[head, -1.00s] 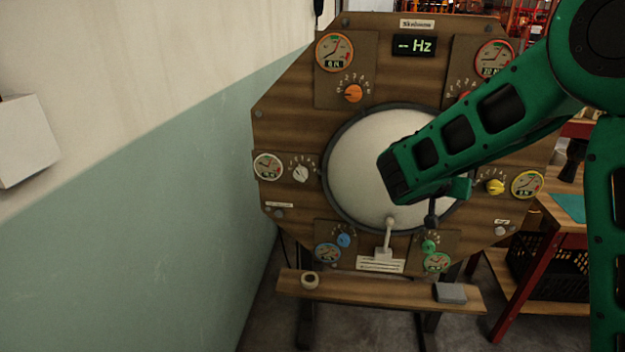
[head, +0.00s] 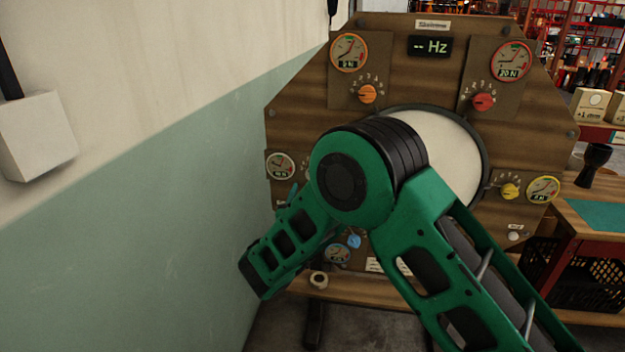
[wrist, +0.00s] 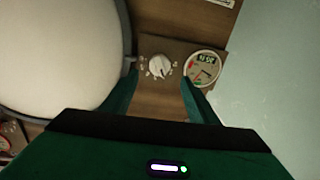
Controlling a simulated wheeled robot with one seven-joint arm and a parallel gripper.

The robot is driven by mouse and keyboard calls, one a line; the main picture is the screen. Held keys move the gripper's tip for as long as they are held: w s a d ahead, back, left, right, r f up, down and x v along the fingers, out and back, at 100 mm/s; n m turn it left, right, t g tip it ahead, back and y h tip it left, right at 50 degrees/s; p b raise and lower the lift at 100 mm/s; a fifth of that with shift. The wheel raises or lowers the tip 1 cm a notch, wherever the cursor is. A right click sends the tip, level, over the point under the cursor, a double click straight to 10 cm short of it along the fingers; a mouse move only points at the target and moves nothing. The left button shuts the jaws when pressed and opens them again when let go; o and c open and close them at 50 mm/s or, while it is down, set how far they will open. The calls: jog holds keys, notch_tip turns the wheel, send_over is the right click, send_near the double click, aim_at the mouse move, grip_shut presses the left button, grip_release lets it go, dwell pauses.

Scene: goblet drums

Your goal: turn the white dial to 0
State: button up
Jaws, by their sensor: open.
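The white dial (wrist: 160,67) shows in the wrist view on a brown plate, ringed by small numbers too small to read. Its round white-faced gauge (wrist: 204,67) sits to its right there; the gauge also shows in the head view (head: 280,166). In the head view my arm hides the white dial. My gripper (wrist: 159,80) is open and empty. In the wrist view its two green fingers point toward the panel, one to each side of the dial's image. I cannot tell how far they are from it.
The wooden panel (head: 400,70) also holds an orange dial (head: 367,94), a red dial (head: 484,102), a yellow dial (head: 510,191) and a blue dial (head: 354,241). A large pale drumhead (head: 450,150) fills its middle. A wall (head: 190,170) stands close on the left.

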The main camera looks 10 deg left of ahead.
jog(key=w, duration=0.8)
jog(key=shift+w+a, duration=0.2)
jog(key=shift+a, duration=0.15)
jog(key=c, duration=1)
